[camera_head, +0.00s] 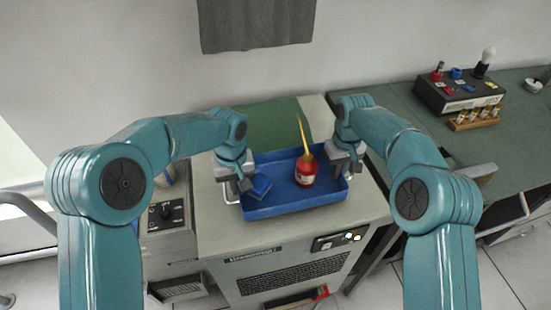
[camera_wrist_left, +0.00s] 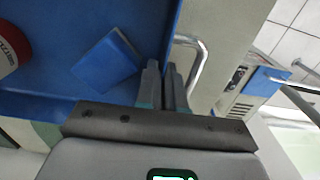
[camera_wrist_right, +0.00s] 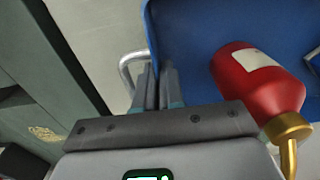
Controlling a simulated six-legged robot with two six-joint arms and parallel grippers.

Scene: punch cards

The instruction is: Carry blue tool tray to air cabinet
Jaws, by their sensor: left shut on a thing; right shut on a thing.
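The blue tool tray (camera_head: 290,207) is over the top of a beige cabinet (camera_head: 215,230) with a grille and a label too small to read; I cannot tell if it rests there or hangs just above. My left gripper (camera_head: 238,185) is shut on the tray's left wall, which also shows in the left wrist view (camera_wrist_left: 110,20). My right gripper (camera_head: 346,165) is shut on its right wall, and the tray shows in the right wrist view (camera_wrist_right: 200,30). A red oil can (camera_head: 306,172) with a yellow spout stands inside, beside a small blue block (camera_head: 259,187).
A green-topped bench (camera_head: 400,110) on the right holds a black device (camera_head: 460,95) and a wooden rack (camera_head: 475,119). A control box with a knob (camera_head: 165,212) is at the left. A grey cloth (camera_head: 255,25) hangs on the wall. Metal handle loops (camera_wrist_left: 185,45) are close to my fingers.

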